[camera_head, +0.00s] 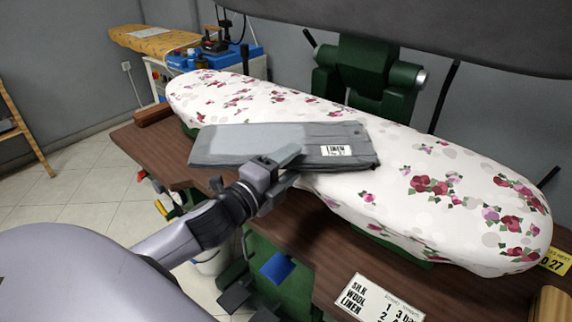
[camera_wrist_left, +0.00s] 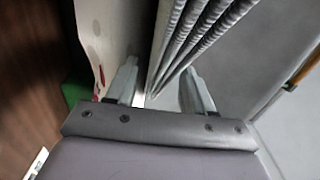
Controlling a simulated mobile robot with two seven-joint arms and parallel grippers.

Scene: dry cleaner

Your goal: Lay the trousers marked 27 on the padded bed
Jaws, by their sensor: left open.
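The grey folded trousers (camera_head: 265,142) lie flat across the left half of the padded bed (camera_head: 440,190), which has a white floral cover. Their near edge reaches the bed's front side. A white tag (camera_head: 336,150) on them reads "LINEN"; its lower line is too small to read surely. My left gripper (camera_head: 288,165) is at the trousers' near edge. In the left wrist view my open fingers (camera_wrist_left: 160,88) stand on either side of the folded grey layers (camera_wrist_left: 190,35), with the floral cover (camera_wrist_left: 103,35) beside them. My right gripper is not in view.
A dark press head (camera_head: 430,30) hangs above the bed's back side. A brown wooden table (camera_head: 300,228) surrounds the bed, with a fabric card (camera_head: 380,300) in front and a yellow tag (camera_head: 555,262) at right. An iron (camera_head: 214,42) stands behind at left.

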